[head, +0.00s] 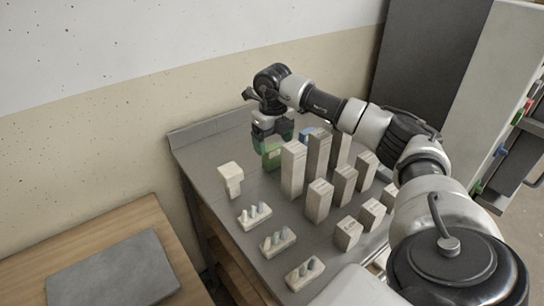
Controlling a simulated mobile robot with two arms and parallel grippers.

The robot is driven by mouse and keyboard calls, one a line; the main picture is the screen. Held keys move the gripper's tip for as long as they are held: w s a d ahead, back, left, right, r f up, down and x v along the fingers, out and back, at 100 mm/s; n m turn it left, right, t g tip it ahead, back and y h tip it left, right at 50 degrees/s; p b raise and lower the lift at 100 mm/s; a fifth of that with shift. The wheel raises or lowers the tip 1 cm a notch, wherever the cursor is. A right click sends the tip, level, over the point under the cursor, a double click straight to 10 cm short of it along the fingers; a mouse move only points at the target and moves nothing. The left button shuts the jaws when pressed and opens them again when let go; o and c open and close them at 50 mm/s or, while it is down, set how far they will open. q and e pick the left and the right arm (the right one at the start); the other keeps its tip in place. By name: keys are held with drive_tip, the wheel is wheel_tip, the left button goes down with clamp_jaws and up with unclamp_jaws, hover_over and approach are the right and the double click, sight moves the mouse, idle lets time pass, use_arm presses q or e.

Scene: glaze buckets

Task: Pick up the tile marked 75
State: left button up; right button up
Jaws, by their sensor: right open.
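My right gripper (271,137) is at the far end of the grey table (207,152), pointing down with its jaws open. A green object (272,160) is just below it; I cannot tell if they touch. A blue object (307,134) is just to the right, partly hidden behind a tall block. No number can be read on anything, so I cannot tell which thing is the tile marked 75. My left gripper is out of view.
Several upright grey-beige blocks (293,170) of differing heights crowd the table's middle and right. A pale T-shaped piece (231,175) stands on the left. Several small bases with pegs (254,216) line the near left edge. A wooden table (104,239) with a grey slab (115,272) is at lower left.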

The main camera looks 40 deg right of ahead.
sight(272, 147)
wheel_tip(272, 147, down, 4)
drive_tip(key=shift+w+f+p, duration=0.1)
drive_tip(key=shift+w+p, duration=0.05)
drive_tip(key=shift+p, duration=0.2)
drive_tip(key=shift+a, duration=0.1)
drive_tip(key=c, duration=1.1)
